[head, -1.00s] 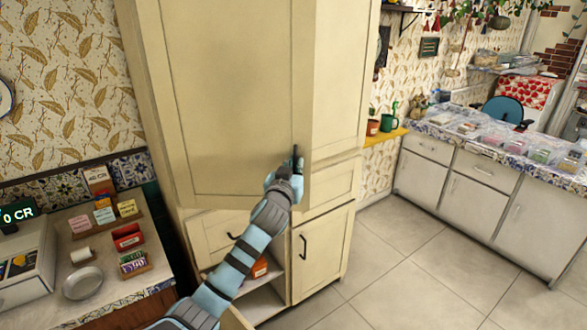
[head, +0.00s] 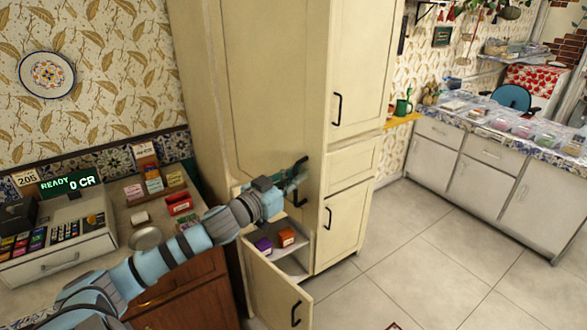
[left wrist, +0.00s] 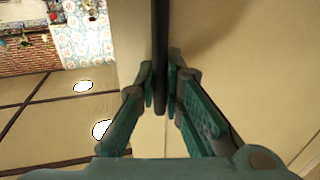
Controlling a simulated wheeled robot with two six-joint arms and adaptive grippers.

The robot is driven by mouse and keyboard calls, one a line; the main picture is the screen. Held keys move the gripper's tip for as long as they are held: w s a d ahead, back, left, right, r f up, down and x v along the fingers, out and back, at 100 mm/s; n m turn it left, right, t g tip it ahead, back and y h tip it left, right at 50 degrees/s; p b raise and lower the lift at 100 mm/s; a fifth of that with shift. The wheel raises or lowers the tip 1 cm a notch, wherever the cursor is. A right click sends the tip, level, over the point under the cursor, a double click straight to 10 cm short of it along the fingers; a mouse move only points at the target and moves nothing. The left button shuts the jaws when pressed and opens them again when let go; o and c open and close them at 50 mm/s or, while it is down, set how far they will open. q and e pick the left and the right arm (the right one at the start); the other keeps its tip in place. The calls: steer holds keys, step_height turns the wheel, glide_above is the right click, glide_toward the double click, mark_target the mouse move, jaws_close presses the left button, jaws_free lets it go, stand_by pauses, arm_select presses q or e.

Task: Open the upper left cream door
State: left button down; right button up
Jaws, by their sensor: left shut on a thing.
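The upper left cream door (head: 268,80) is the tall panel of the cream cabinet. Its lower right corner hangs lower in the picture than the neighbouring door's bottom edge, so it looks ajar. My left gripper (head: 296,176) is at the door's lower right side, shut on its dark bar handle (head: 299,200). In the left wrist view the handle (left wrist: 161,50) runs between the fingers of my left gripper (left wrist: 160,82), with cream panel behind it and floor past the door's edge. The fingers hide part of the handle in the head view. My right gripper is not in view.
The upper right door (head: 362,65) is shut. The lower left door (head: 275,290) stands open, showing a shelf with a purple box (head: 263,245) and an orange box (head: 286,237). A counter with a register (head: 60,235) is at left. Tiled floor (head: 430,260) is clear at right.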

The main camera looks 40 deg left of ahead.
arm_select(q)
steer(key=shift+s+a+h, duration=0.15)
steer(key=shift+s+h, duration=0.35)
steer(key=shift+s, duration=0.3)
steer(key=shift+f, duration=0.1)
steer(key=c, duration=1.7)
jaws_free()
steer(key=shift+w, duration=0.1)
glide_toward(309, 134)
steer(key=w, duration=0.4)
steer(key=shift+w, duration=0.15)
